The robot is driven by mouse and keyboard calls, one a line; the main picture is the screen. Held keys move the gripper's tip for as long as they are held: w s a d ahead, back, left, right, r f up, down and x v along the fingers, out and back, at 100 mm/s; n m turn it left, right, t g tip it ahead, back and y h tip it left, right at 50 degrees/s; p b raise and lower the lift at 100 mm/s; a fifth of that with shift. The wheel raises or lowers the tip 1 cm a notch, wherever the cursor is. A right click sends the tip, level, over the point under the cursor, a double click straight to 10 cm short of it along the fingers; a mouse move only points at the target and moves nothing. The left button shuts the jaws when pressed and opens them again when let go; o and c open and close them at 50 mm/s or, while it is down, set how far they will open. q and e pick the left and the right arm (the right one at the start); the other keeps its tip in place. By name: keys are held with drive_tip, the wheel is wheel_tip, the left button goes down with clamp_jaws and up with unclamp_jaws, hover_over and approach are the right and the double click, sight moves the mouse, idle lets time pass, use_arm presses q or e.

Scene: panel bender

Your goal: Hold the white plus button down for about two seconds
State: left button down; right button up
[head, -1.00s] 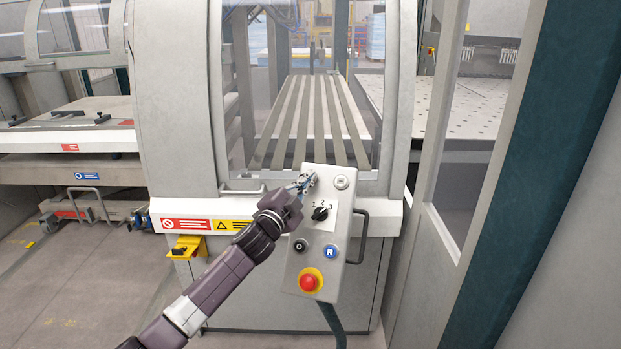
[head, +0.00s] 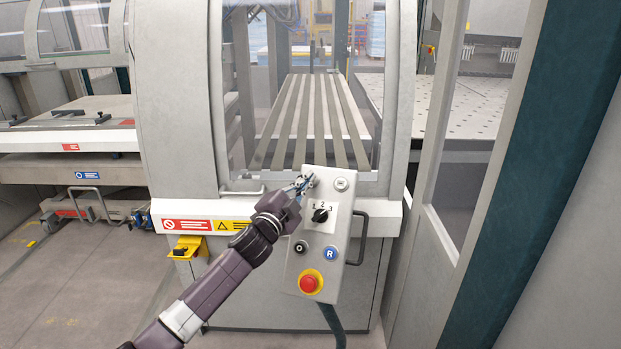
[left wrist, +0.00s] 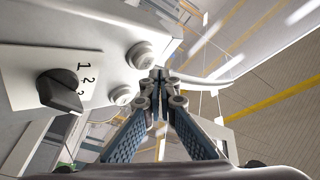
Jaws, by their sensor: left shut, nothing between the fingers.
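The control box (head: 318,262) stands in front of the machine, with a pale button (head: 341,183) at its top right. Two pale round buttons show in the left wrist view, one higher (left wrist: 143,55) and one lower (left wrist: 122,95). Their markings are too small to read, so I cannot tell which is the plus button. My left gripper (head: 308,180) is shut and empty over the top left corner of the box, covering the button there in the head view. Its closed tips (left wrist: 158,80) show close beside the buttons; I cannot tell whether they touch one.
The box also carries a black selector knob (head: 320,215), a black button (head: 300,246), a blue R button (head: 330,253) and a red emergency stop (head: 308,283). A dark handle (head: 358,240) sticks out on its right. The machine's clear window (head: 300,40) is behind.

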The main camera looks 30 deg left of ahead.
use_arm(q)
drive_tip(key=s+r+p, duration=0.1)
drive_tip(key=s+p, duration=0.1)
drive_tip(key=s+d+r+p, duration=0.1)
drive_tip(key=r, duration=0.1)
drive_tip(key=shift+s+d+p, duration=0.1)
drive_tip(key=shift+s+p, duration=0.3)
drive_tip(key=shift+f, duration=0.1)
idle(0.4)
